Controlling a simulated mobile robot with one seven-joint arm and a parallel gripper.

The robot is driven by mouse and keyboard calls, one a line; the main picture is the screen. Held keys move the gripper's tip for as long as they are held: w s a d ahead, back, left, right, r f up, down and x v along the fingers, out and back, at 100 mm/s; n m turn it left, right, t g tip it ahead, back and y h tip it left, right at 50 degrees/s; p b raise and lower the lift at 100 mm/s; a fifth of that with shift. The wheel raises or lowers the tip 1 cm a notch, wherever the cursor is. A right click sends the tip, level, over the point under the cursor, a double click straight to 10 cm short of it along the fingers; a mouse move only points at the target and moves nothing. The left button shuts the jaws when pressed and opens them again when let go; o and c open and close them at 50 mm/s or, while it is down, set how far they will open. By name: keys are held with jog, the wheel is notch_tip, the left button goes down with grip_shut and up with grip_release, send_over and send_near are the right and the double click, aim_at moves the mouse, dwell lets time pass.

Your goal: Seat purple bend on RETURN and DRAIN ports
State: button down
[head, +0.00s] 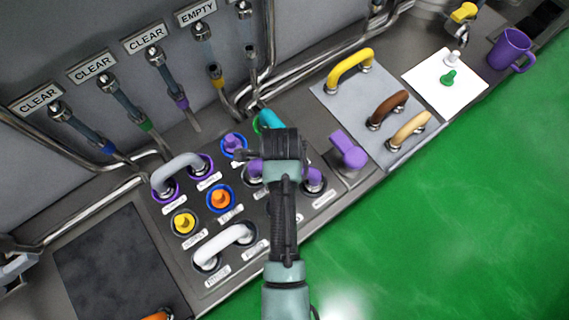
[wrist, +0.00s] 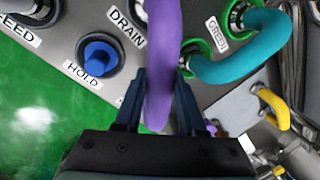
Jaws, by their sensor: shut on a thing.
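A purple bend (head: 315,178) is held over the port panel (head: 283,247) in the head view. My gripper (head: 282,172) is above it and hides its middle; one purple end shows on each side. In the wrist view the purple bend (wrist: 163,55) runs between the two dark fingers of my gripper (wrist: 160,95), which is shut on it. Its far end reaches up beside the DRAIN label (wrist: 126,27), near a ringed port partly covered by the bend. The RETURN label cannot be read. I cannot tell whether the bend's ends touch the ports.
A teal bend (wrist: 245,52) sits close on the right, on green-ringed ports. A blue plug (wrist: 100,52) is in the HOLD port. Grey (head: 178,168) and white (head: 224,240) bends occupy the panel's left. A purple piece (head: 347,150) stands right of the panel.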

jog(key=c, duration=0.6)
grip_release()
jog(key=shift+o, duration=0.9)
jog(key=shift+f, duration=0.1)
notch_tip(320, 180, up, 13)
jog(key=s+b, duration=0.1)
jog(key=s, duration=0.1)
jog(key=shift+s+a+b, duration=0.15)
jog(key=shift+s+b, duration=0.1)
jog(key=shift+b, duration=0.05)
jog(key=shift+f, duration=0.1)
